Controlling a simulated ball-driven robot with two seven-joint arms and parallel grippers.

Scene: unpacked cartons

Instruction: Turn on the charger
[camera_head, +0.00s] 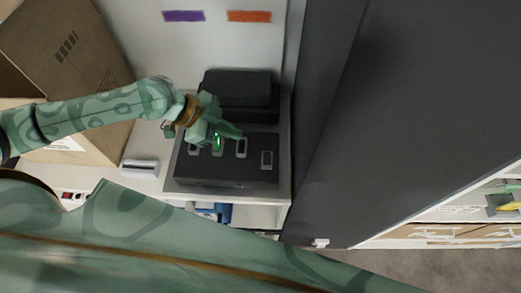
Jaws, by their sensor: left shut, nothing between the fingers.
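The charger (184,174) is a dark grey box with several light-rimmed slots or switches on its upper face. It sits on a white shelf in the middle of the head view. My left gripper (232,132) is shut and empty, over the far part of the charger. A small bright green light (218,143) glows just below the gripper, at one of the slots. The gripper hides part of the charger's upper face, and I cannot tell whether it touches it. My right gripper is not in view.
A black case (238,84) stands behind the charger. Cardboard cartons (68,45) stand at the left. A small white device (139,168) lies left of the charger. A tall dark panel (390,110) closes off the right side. Blue items (225,212) sit under the shelf.

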